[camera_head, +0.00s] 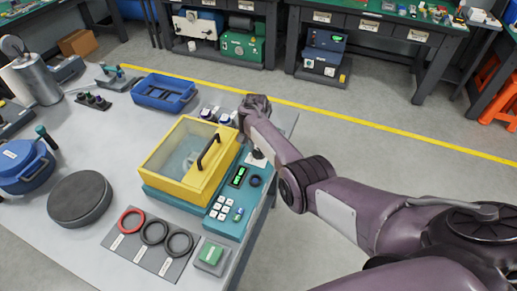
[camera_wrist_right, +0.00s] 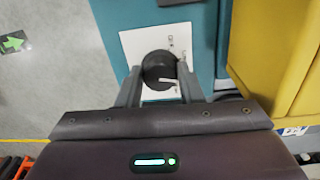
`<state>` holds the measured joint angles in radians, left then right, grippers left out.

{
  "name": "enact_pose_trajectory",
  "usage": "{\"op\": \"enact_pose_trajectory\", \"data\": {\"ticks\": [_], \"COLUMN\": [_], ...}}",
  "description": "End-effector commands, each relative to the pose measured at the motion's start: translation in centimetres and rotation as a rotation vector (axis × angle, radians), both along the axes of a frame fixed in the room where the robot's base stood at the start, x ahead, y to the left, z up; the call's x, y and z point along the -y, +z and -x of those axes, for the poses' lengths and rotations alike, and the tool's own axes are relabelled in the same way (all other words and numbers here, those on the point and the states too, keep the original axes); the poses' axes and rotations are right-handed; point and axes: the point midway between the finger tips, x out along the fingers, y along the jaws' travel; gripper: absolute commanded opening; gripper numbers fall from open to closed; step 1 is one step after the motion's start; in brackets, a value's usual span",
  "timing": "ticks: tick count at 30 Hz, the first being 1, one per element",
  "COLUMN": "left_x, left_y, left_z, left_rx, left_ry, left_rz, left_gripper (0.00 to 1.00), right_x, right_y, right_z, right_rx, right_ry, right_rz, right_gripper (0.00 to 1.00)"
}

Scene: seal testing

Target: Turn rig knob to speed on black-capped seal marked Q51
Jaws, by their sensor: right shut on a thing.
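The teal test rig (camera_head: 223,222) has a yellow-framed lid (camera_head: 165,187) with a clear window and black handle, closed. In the right wrist view, the dark round rig knob (camera_wrist_right: 158,67) stands on a white plate (camera_wrist_right: 132,44) with small marks. My right gripper (camera_wrist_right: 160,82) has one finger on either side of the knob and is shut on it. A pale pointer line shows on the knob's near side; the marks are too small to read. In the head view my right arm hides the knob and fingertips. I cannot make out a black-capped seal marked Q51. My left gripper is not in view.
The rig's front panel has a green display (camera_head: 238,176), a dark dial (camera_head: 255,181) and white buttons (camera_head: 220,207). Three ring seals, one red (camera_head: 131,209), lie on a grey mat (camera_head: 165,266). A blue tray (camera_head: 151,101) stands behind. The table edge is close by on the right.

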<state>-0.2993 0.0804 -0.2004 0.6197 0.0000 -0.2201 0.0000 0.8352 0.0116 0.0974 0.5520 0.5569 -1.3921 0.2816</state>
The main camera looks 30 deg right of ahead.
Motion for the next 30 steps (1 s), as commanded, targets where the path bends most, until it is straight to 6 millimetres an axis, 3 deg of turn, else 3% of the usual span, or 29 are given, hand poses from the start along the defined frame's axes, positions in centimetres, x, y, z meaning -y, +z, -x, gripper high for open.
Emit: {"op": "enact_pose_trajectory", "data": {"ticks": [23, 24, 28, 30], "left_x": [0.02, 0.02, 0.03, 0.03], "left_y": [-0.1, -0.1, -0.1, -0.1], "left_z": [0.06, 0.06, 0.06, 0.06], "left_rx": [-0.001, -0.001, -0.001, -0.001], "left_ry": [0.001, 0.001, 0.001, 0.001], "left_rz": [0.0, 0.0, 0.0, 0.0], "left_gripper": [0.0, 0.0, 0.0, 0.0], "right_x": [0.03, 0.03, 0.02, 0.02], "right_y": [0.16, 0.15, 0.11, 0.09], "right_z": [-0.16, -0.16, -0.12, -0.11], "right_rx": [0.003, 0.003, 0.003, 0.002], "right_ry": [-0.094, -0.094, -0.094, -0.094], "right_rz": [0.001, 0.001, 0.001, 0.001], "right_gripper": [0.11, 0.39, 0.55, 0.55]}}
